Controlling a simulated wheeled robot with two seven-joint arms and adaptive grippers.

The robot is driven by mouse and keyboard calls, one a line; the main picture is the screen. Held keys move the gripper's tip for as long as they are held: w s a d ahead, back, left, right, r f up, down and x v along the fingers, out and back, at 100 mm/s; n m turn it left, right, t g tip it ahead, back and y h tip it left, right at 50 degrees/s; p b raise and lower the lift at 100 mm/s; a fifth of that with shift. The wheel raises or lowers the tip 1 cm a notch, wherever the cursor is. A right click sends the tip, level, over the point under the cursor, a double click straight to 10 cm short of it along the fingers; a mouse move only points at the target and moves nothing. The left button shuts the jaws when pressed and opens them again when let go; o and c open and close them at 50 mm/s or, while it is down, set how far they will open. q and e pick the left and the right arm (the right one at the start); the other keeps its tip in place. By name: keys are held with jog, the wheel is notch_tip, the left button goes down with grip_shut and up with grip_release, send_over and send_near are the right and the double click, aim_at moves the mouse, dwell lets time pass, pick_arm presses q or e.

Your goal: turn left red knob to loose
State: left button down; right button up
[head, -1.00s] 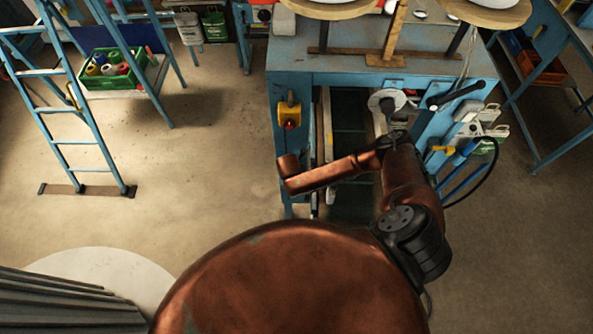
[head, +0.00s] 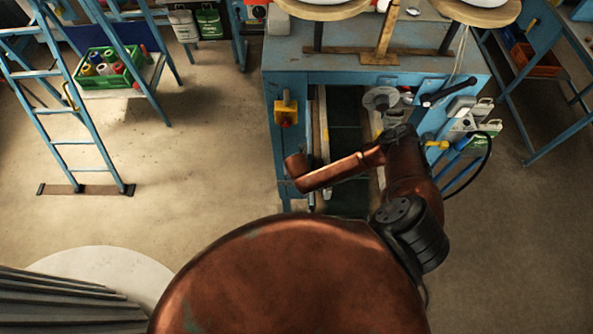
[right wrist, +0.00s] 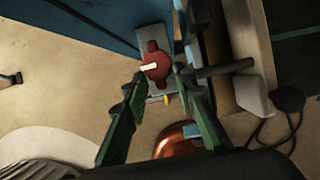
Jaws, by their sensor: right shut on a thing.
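In the right wrist view, a red knob (right wrist: 156,66) with a white pointer mark sits on a grey plate (right wrist: 151,38) on the blue bench. The white mark lies nearly level in the picture. My right gripper (right wrist: 158,76) has its dark green fingers on either side of the knob and is shut on it. In the head view my copper right arm reaches to the bench front; the right gripper and this knob cannot be made out there. My left gripper is in neither view.
The blue bench (head: 305,77) stands ahead, with a yellow box (head: 286,105) on its left front and a black lever (head: 450,92) on its right. A blue ladder (head: 62,120) and a green crate (head: 104,81) are at the left. The floor between is clear.

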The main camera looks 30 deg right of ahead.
jog(key=o, duration=1.2)
jog(key=shift+c, duration=0.2)
jog(key=v, duration=1.2)
jog(key=shift+a, duration=0.1)
